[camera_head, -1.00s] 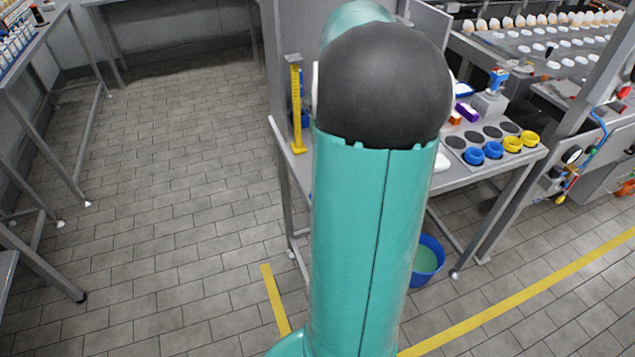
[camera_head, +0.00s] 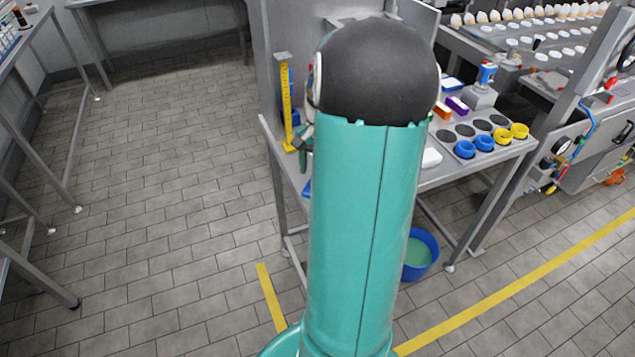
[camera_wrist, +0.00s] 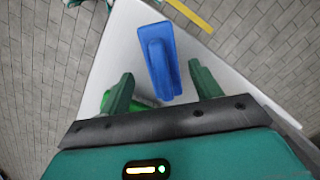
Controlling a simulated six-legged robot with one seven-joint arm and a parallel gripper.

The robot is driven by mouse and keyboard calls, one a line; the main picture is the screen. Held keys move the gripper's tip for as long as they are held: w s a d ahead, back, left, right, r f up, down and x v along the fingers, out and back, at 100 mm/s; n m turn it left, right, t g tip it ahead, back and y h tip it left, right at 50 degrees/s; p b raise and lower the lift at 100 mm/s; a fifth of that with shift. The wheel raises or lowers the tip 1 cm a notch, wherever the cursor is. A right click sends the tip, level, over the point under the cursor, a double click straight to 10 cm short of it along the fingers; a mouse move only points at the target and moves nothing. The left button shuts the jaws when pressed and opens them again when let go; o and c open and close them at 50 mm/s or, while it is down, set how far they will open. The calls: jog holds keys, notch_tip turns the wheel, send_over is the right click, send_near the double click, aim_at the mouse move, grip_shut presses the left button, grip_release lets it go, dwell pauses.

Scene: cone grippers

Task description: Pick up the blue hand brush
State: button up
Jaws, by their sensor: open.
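The blue hand brush (camera_wrist: 160,62) lies on the pale table top in the wrist view, ahead of my gripper and roughly in line with the gap between its fingers. My gripper (camera_wrist: 162,88) is open, with its two green fingers apart and nothing held between them. The brush's near end reaches close to the gap; I cannot tell the height between them. In the head view my arm hides most of the brush; a small blue patch (camera_head: 307,188) at the table's front edge may be part of it.
A green object (camera_wrist: 145,102) lies by the left finger. A blue bucket (camera_head: 422,255) stands beneath.

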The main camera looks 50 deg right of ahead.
jog(key=f, duration=0.3)
jog(key=shift+a+f, duration=0.25)
jog(key=shift+f, duration=0.15)
jog(key=shift+w, duration=0.1)
jog(key=shift+c, duration=0.2)
jog(key=c, duration=1.1)
jog(key=shift+r, duration=0.15)
jog(key=shift+c, duration=0.2)
jog(key=shift+r, duration=0.25)
jog(key=r, duration=0.3)
jog(key=shift+s+r, duration=0.15)
jog(key=shift+s, duration=0.15)
jog(key=s+a+r, duration=0.3)
jog(key=s+r, duration=0.6)
jog(key=s, duration=0.4)
jog(key=shift+a, duration=0.35)
